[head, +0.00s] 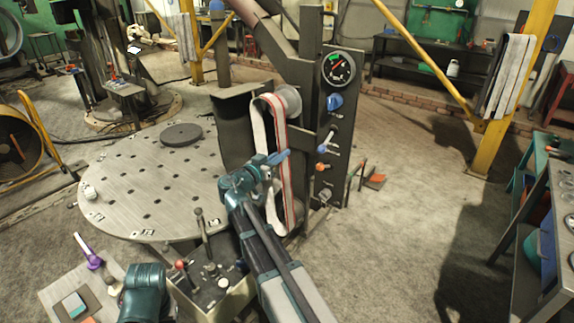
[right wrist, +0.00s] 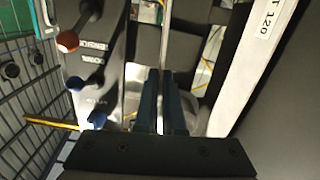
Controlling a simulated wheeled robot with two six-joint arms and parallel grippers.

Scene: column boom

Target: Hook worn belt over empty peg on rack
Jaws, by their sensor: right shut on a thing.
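A white belt with red stripes (head: 289,200) hangs as a long narrow loop at the pulley (head: 290,98) on the dark column machine. Its lower end hangs near the machine's foot. My right gripper (head: 279,158) is at the loop's middle and shut on the belt. In the right wrist view the right gripper (right wrist: 163,104) has its fingers close together around a thin edge. My left gripper is not in view. Several grey-white belts (head: 508,75) hang on the yellow post at the right. No empty peg can be made out there.
The machine's dark panel (head: 335,125) with gauge and knobs stands just right of the belt. A round perforated table (head: 160,185) is at the left. A control box (head: 215,290) with levers stands in front. A workbench (head: 560,190) edges the right; the floor between is clear.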

